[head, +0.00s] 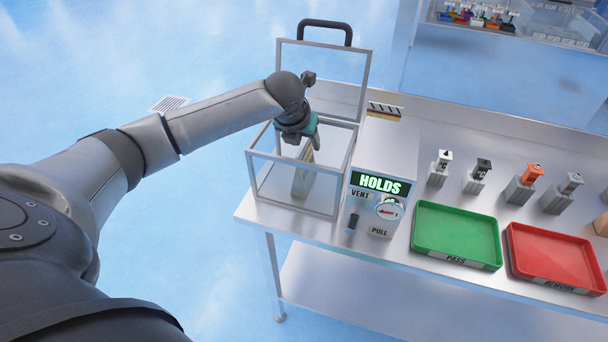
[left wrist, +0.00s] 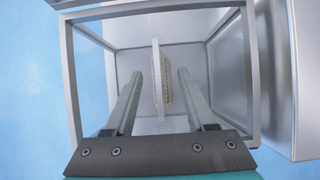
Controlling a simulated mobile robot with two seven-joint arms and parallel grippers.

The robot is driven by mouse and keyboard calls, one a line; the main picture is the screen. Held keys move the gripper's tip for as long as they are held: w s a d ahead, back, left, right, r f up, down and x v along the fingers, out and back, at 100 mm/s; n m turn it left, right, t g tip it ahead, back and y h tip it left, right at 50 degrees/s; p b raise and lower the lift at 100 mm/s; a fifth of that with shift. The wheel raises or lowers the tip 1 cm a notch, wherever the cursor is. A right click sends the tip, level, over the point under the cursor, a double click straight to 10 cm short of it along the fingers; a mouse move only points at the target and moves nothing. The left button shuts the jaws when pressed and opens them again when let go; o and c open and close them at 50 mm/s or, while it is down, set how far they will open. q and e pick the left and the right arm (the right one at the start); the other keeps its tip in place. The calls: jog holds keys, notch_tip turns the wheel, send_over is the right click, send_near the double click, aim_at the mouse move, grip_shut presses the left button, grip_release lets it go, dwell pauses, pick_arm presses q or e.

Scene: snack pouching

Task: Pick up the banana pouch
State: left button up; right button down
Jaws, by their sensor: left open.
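A thin pale pouch (head: 304,176) stands upright inside the clear, metal-framed chamber (head: 250,172) at the left end of the bench. I cannot read its label, so I cannot tell that it is the banana one. My left gripper (head: 305,148) reaches down through the chamber's open top, over the pouch. In the left wrist view the pouch (left wrist: 157,78) shows nearly edge-on between the two fingers, with a gap on each side. The gripper is open and empty. Its fingers partly hide the pouch in the head view. My right gripper is not in view.
The raised lid (head: 328,43) with a black handle stands behind my left wrist. A control box (head: 383,150) reading HOLDS adjoins the chamber. A green PASS tray (head: 455,232) and a red tray (head: 552,255) lie to the right, with several small stands behind.

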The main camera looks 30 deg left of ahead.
aim_at(306, 150)
pick_arm(q)
jog(key=x, duration=0.5)
jog(key=shift+s+f+b, duration=0.1)
jog(key=shift+s+b, duration=0.15)
jog(key=shift+b, duration=0.15)
grip_shut()
dwell(1.0)
